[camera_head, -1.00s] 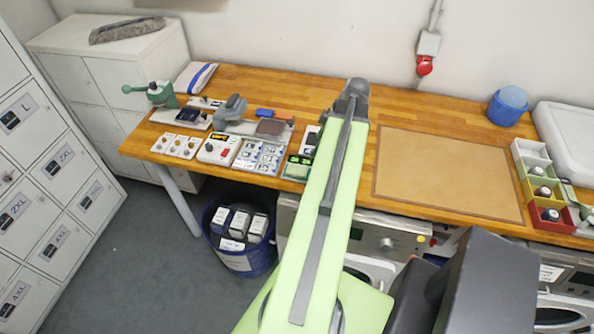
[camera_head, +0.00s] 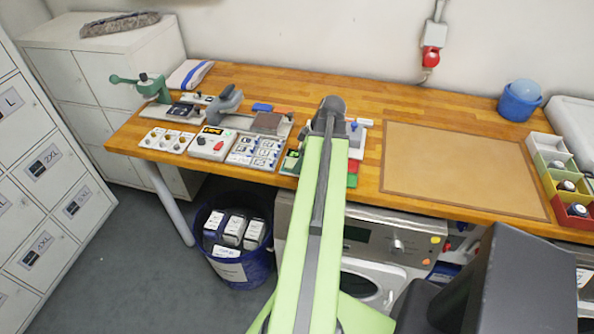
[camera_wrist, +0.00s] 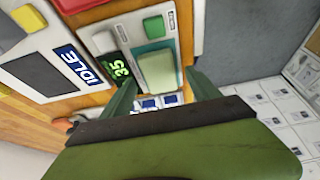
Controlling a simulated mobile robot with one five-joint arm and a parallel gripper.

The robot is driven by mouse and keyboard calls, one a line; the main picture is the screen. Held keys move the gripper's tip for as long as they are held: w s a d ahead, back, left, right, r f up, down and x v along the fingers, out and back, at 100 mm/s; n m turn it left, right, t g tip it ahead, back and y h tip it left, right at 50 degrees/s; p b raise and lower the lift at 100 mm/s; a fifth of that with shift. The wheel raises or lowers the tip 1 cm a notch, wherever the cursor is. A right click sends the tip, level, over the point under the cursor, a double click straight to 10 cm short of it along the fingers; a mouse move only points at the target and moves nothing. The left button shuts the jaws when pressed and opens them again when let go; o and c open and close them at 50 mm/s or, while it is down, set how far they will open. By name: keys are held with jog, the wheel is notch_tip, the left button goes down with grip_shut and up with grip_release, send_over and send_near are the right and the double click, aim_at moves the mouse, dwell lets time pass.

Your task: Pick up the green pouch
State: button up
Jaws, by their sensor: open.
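A pale green, rounded block (camera_wrist: 158,68) lies on a darker green pad (camera_wrist: 152,46) in the wrist view. It is the likeliest green pouch, but I cannot tell for sure. My gripper (camera_wrist: 162,90) is open, its two green fingers on either side of the block's lower end in the picture. No contact is visible. A display reading 35 (camera_wrist: 121,66) is just left of the block. In the head view my arm covers the gripper and much of this spot; no pouch can be made out there.
The wooden bench (camera_head: 400,105) holds switch boxes, a green hand press (camera_head: 150,88) and a brown mat (camera_head: 460,170). A blue bin (camera_head: 240,262) stands below. Several small bins (camera_head: 545,150) and a blue tub (camera_head: 519,100) are at right.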

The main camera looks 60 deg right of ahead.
jog(key=shift+x, duration=0.8)
jog(key=shift+s+r, duration=0.1)
jog(key=shift+r, duration=0.05)
grip_shut()
